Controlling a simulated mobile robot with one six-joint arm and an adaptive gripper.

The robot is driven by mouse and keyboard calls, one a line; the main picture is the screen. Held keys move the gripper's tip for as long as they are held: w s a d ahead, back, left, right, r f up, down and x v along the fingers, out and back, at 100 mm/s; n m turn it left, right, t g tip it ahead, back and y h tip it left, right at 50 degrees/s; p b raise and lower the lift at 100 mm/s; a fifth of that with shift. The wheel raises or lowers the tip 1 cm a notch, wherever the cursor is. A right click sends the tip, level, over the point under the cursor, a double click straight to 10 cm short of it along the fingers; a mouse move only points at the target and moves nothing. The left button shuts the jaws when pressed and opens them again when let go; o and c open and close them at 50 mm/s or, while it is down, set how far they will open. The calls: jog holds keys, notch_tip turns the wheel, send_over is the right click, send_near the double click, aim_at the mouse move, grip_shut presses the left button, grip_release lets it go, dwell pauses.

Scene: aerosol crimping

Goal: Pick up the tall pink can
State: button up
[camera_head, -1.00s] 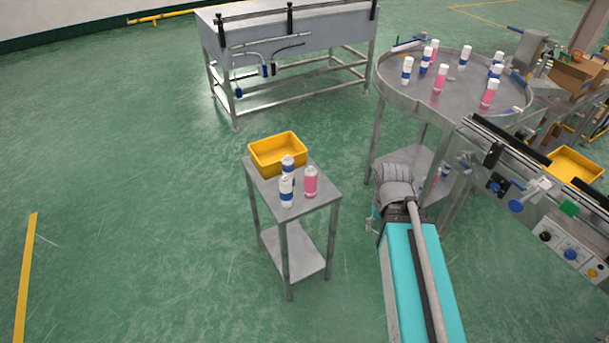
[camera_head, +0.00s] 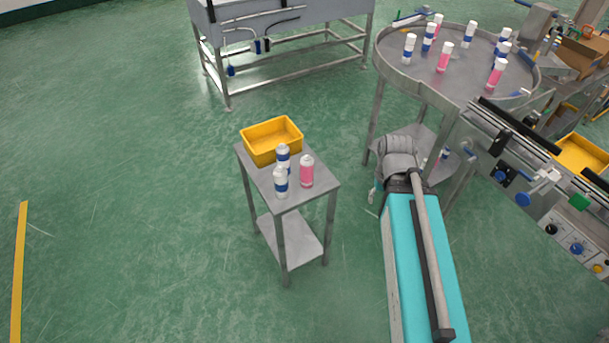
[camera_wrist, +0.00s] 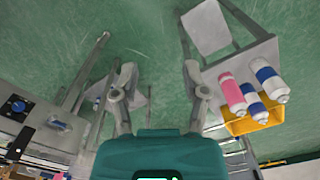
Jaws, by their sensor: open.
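A pink can (camera_head: 306,174) with a white top stands upright on the small metal side table (camera_head: 318,190), right of two white-and-blue cans (camera_head: 281,184) (camera_head: 283,157). It also shows in the wrist view (camera_wrist: 232,94), to the right of my gripper (camera_wrist: 159,75). My gripper is open with nothing between its fingers, apart from the can. More pink cans (camera_head: 444,57) (camera_head: 497,75) stand on the round table; I cannot tell which pink can is the tallest.
A yellow bin (camera_head: 271,141) sits at the back of the side table, close behind the cans. The round table (camera_head: 415,75) holds several white-and-blue cans too. A conveyor with controls (camera_head: 530,165) is at the right. Green floor left of the side table is clear.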

jog(key=o, duration=0.4)
jog(key=shift+w+a, duration=0.1)
jog(key=shift+w, duration=0.15)
jog(key=shift+o, duration=0.4)
jog(key=shift+m, duration=0.9)
jog(key=w, duration=0.2)
jog(key=w+a, duration=0.1)
jog(key=w, duration=0.1)
jog(key=shift+f, duration=0.1)
jog(key=m+b, duration=0.1)
jog(key=m, duration=1.1)
send_near(307, 156)
jog(key=shift+w, duration=0.1)
jog(key=shift+f, duration=0.15)
notch_tip(307, 156, down, 8)
jog(key=b, duration=0.8)
jog(key=shift+f+b, duration=0.2)
jog(key=shift+b, duration=0.2)
